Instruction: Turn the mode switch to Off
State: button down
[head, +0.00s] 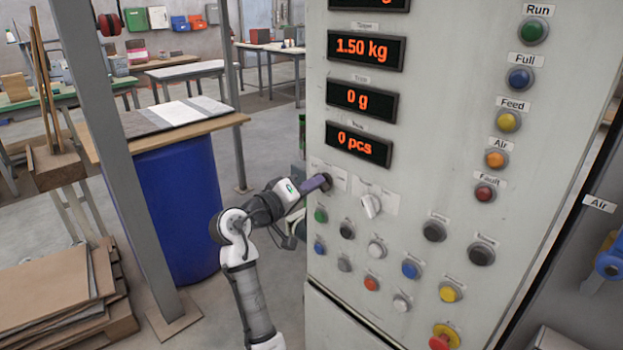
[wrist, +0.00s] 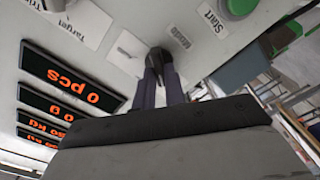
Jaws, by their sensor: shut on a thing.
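A black switch knob (head: 328,179) sits on the left side of the grey control panel, below the "0 pcs" display. My gripper (head: 318,184) reaches it from the left and is shut on it. In the wrist view the two fingers (wrist: 162,78) close around the black knob (wrist: 156,54), beside a pale label plate (wrist: 127,52). The fingers cover part of the knob, and its exact pointer position cannot be told.
A light grey rotary switch (head: 371,206) sits just right of the held knob. Several push buttons lie below, including a green one (head: 320,215) and a red-and-yellow stop button (head: 443,338). A blue barrel (head: 183,210) and a grey post (head: 118,150) stand left of my arm.

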jog(key=shift+n+p, duration=0.3)
jog(key=shift+n, duration=0.3)
jog(key=c, duration=1.5)
grip_release()
jog(key=shift+o, duration=0.2)
jog(key=b+v, duration=0.4)
jog(key=v, duration=1)
